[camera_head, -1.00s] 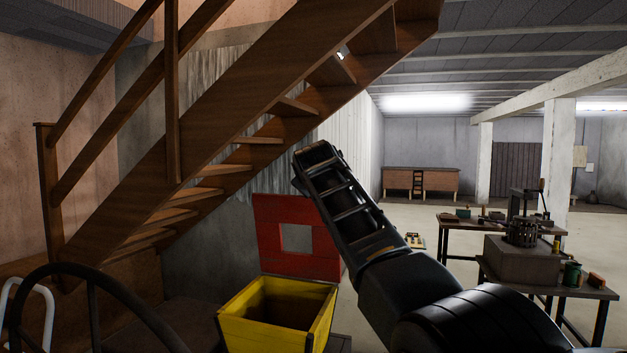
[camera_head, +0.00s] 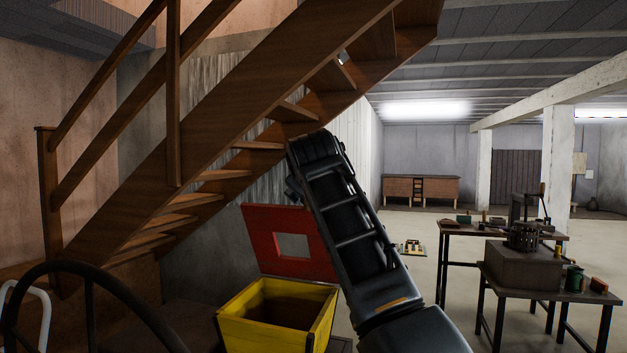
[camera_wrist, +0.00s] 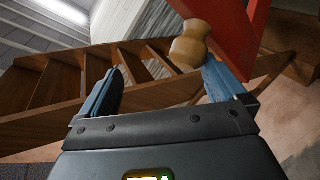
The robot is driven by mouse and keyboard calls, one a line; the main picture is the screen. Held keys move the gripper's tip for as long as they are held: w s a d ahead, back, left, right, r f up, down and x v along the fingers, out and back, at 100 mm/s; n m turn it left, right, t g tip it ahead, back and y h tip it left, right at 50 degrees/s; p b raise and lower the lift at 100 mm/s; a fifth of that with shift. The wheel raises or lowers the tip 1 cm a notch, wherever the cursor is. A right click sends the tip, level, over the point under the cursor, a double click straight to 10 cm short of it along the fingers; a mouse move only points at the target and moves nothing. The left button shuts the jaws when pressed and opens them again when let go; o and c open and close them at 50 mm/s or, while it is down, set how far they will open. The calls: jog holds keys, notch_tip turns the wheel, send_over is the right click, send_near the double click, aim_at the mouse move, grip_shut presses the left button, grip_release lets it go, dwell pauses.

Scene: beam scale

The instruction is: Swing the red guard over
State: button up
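The red guard (camera_head: 262,230) is a flat red panel with a square window. It stands tilted at the back edge of the open yellow box (camera_head: 262,322). In the wrist view the red guard (camera_wrist: 231,25) fills the upper right, with a light wooden knob (camera_wrist: 189,46) beside it. My gripper (camera_wrist: 163,72) is open, its two blue fingers apart with nothing between them. The knob is at the right fingertip; I cannot tell whether they touch. In the head view my arm covers the guard's right edge, and the gripper and knob are not clearly seen.
A wooden staircase (camera_head: 215,105) slopes above and behind the box. A dark wheel (camera_head: 90,300) is at the lower left. Tables with tools (camera_head: 500,231) stand at the right.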

jog(key=shift+s+d+r, duration=0.3)
jog(key=shift+d+r, duration=0.55)
jog(key=shift+r, duration=0.05)
jog(key=shift+s+a, duration=0.1)
jog(key=shift+a, duration=0.25)
jog(key=shift+c, duration=1.3)
jog(key=s+r+p, duration=0.3)
jog(key=s+r, duration=0.3)
jog(key=shift+d, duration=0.2)
jog(key=shift+c, duration=0.4)
